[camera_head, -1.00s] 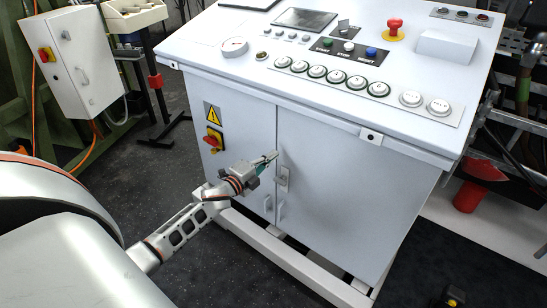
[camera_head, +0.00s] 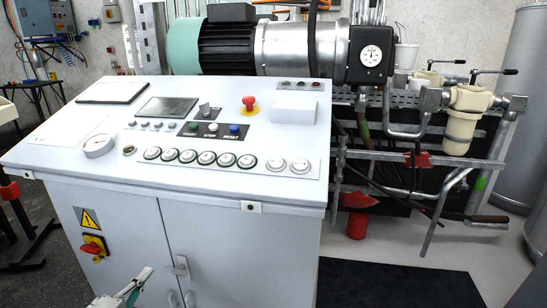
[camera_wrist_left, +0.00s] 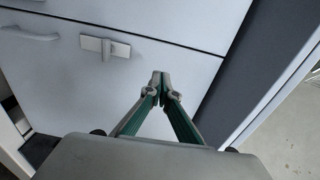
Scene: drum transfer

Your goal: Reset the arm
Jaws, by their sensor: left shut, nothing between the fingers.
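My left gripper (camera_head: 142,278) shows at the bottom edge of the head view, in front of the white control cabinet (camera_head: 120,222). Only its finger end shows there; the rest of the arm is out of the picture. In the left wrist view the gripper (camera_wrist_left: 160,82) has its green-sided fingers together at the tips with nothing between them. The cabinet door's latch handle (camera_head: 181,267) is just right of the fingers in the head view. The latch also shows in the left wrist view (camera_wrist_left: 105,47), apart from the fingers. My right gripper is not in view.
A motor (camera_head: 228,45) stands behind. Pipes and valves (camera_head: 462,120) are at right. A dark mat (camera_head: 395,284) lies on the floor.

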